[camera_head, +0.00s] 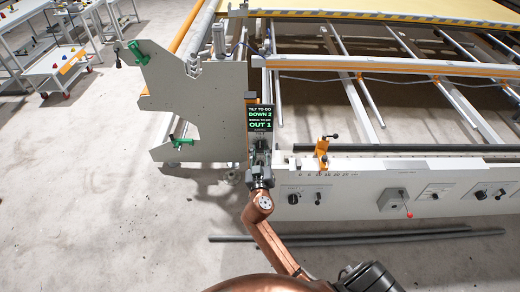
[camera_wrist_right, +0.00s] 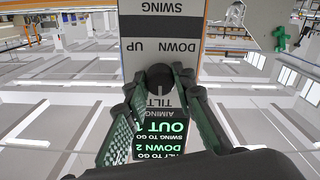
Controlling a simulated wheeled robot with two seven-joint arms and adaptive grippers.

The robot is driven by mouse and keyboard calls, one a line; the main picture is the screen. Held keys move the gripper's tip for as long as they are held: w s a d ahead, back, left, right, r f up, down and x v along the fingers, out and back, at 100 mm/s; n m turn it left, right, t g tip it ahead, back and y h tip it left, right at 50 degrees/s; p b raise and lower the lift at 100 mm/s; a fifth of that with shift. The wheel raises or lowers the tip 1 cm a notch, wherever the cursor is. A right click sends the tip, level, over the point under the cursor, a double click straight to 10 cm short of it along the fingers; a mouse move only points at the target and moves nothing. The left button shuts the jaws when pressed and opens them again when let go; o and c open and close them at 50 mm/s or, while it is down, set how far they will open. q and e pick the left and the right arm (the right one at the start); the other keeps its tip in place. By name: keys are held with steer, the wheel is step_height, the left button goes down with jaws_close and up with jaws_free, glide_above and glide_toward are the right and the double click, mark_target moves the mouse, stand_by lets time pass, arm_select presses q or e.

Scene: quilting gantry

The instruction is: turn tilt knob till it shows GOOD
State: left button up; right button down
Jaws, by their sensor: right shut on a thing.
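A small dark screen (camera_head: 261,118) on an upright panel reads "TILT TO GO DOWN 2" and "SWING TO GO OUT 1" in the head view. The screen (camera_wrist_right: 163,135) also shows upside down in the right wrist view. The round black tilt knob (camera_wrist_right: 160,75) sits on the panel, beside the word TILT and the marks UP and DOWN. My right gripper (camera_wrist_right: 160,84) is shut on the tilt knob, one finger on each side. In the head view my right gripper (camera_head: 260,153) covers the knob. My left gripper is not in view.
A grey end plate (camera_head: 195,105) with green handles stands left of the panel. A white rail (camera_head: 345,190) with knobs and a red-tipped lever runs to the right. An orange clamp (camera_head: 322,152) stands on it. Dark bars (camera_head: 340,238) lie on the floor.

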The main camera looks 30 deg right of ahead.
steer(key=n+p, duration=0.1)
steer(key=n, duration=0.4)
steer(key=shift+n, duration=0.4)
steer(key=n+p, duration=0.2)
steer(key=n, duration=0.3)
steer(key=shift+n, duration=0.3)
steer(key=c, duration=1.6)
jaws_free()
